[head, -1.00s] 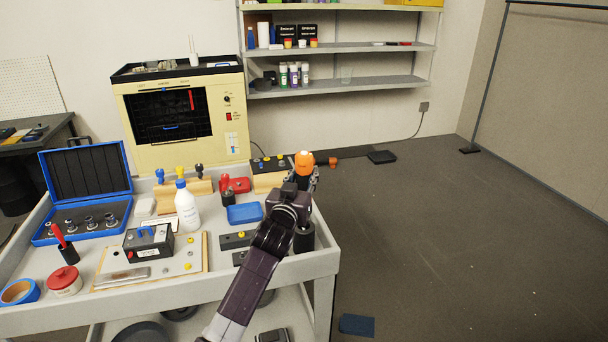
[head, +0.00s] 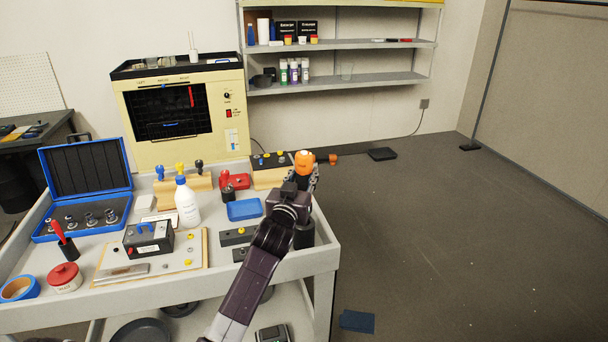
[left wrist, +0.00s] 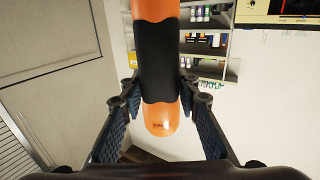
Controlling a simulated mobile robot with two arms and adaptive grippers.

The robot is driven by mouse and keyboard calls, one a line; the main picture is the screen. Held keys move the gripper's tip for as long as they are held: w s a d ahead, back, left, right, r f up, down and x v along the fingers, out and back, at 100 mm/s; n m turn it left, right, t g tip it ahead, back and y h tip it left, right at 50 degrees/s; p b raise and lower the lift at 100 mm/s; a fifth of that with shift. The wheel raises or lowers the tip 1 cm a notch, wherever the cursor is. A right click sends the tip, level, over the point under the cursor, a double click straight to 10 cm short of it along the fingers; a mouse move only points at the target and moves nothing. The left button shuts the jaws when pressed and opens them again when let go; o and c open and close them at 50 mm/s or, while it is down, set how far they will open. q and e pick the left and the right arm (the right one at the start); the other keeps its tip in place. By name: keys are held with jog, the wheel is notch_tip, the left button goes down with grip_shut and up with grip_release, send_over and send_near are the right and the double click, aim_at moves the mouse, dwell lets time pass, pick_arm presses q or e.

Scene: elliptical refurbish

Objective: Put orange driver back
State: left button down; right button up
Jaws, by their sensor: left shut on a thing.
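A wooden rack (head: 200,184) with blue, yellow and black handled drivers stands at the back of the cart, left of my gripper. My right gripper is not in view.
The cart top (head: 215,262) holds a white bottle (head: 187,207), a blue tray (head: 244,209), a black box (head: 148,240) and an open blue case (head: 85,218). A black cylinder (head: 304,236) stands by the right edge. Floor (head: 450,240) to the right is largely clear.

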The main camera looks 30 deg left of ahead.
aim_at(304, 186)
pick_arm(q)
jog(key=shift+f+b, duration=0.9)
jog(key=shift+f, duration=0.65)
jog(key=shift+f, duration=0.35)
jog(key=c, duration=1.4)
grip_release()
